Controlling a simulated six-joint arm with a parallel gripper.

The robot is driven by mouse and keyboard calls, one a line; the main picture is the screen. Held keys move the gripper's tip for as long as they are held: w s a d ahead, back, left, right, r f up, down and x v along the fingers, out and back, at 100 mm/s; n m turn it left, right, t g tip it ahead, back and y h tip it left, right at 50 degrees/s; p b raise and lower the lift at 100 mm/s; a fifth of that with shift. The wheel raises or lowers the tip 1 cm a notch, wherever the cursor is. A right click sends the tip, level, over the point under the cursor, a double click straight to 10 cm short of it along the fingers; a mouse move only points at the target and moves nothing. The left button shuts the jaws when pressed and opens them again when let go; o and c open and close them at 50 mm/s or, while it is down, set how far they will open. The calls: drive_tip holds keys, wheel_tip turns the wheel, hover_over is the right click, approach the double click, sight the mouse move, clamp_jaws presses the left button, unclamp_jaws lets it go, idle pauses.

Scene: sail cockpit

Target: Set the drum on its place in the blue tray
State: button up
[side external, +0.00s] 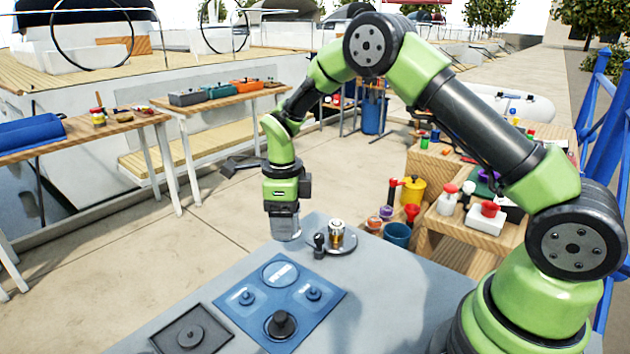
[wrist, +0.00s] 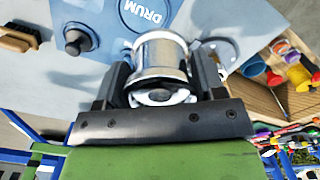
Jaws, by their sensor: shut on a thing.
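The drum is a shiny chrome spool. In the wrist view the drum (wrist: 158,58) sits between the two dark fingers of my gripper (wrist: 163,80), which is shut on it. In the side view the drum (side external: 286,228) hangs upright below my gripper (side external: 283,212), above the table and behind the blue tray (side external: 240,322). The tray's round place (side external: 281,273) at its back corner is empty and bears a pale label. The wrist view reads DRUM on that place (wrist: 143,12). Two small blue knobbed parts and a dark knobbed piece (side external: 281,324) are in the tray.
A round grey plate (side external: 347,248) with a brass and silver spindle (side external: 337,232) and a dark post stands right of the drum. A dark square tray (side external: 190,335) lies at front left. A wooden shelf with cups and tools (side external: 455,215) stands behind the table.

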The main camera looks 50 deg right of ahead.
sight(280, 273)
drive_tip(key=shift+s+a+f+n, duration=0.1)
drive_tip(key=shift+a+f+n, duration=0.3)
drive_tip(key=shift+a, duration=0.2)
drive_tip(key=shift+a+f+n, duration=0.3)
drive_tip(key=shift+a+f, duration=0.15)
drive_tip(key=shift+a, duration=0.15)
drive_tip(key=shift+a+f, duration=0.1)
drive_tip(key=shift+f, duration=2.75)
drive_tip(key=shift+f, duration=0.6)
drive_tip(key=o, duration=0.8)
drive_tip(key=shift+r, duration=5.55)
